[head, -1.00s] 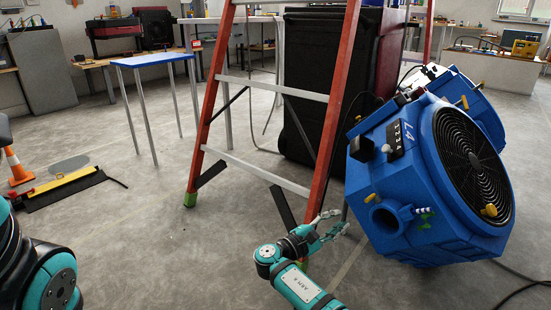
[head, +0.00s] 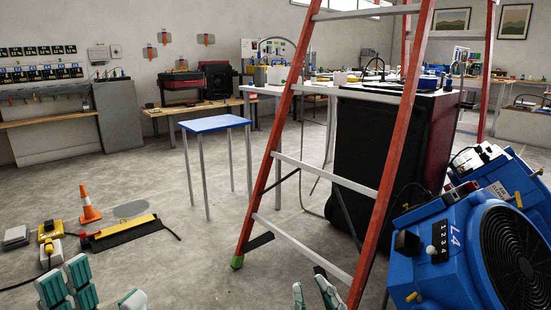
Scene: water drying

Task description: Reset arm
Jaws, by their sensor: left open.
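My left gripper (head: 105,292) shows at the bottom left of the head view, its teal-padded fingers spread apart with nothing between them. The rest of my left arm is out of the picture. My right gripper (head: 313,294) shows at the bottom edge, right of the middle, near the foot of the ladder. Only its fingertips are in view, and they stand apart and look empty. The arm behind it is cut off by the frame.
A red stepladder (head: 396,135) stands just beyond my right gripper. A blue air mover (head: 455,235) sits at right. A blue-topped table (head: 215,124), orange cone (head: 89,205) and yellow-black floor item (head: 125,228) are at left. The floor between is clear.

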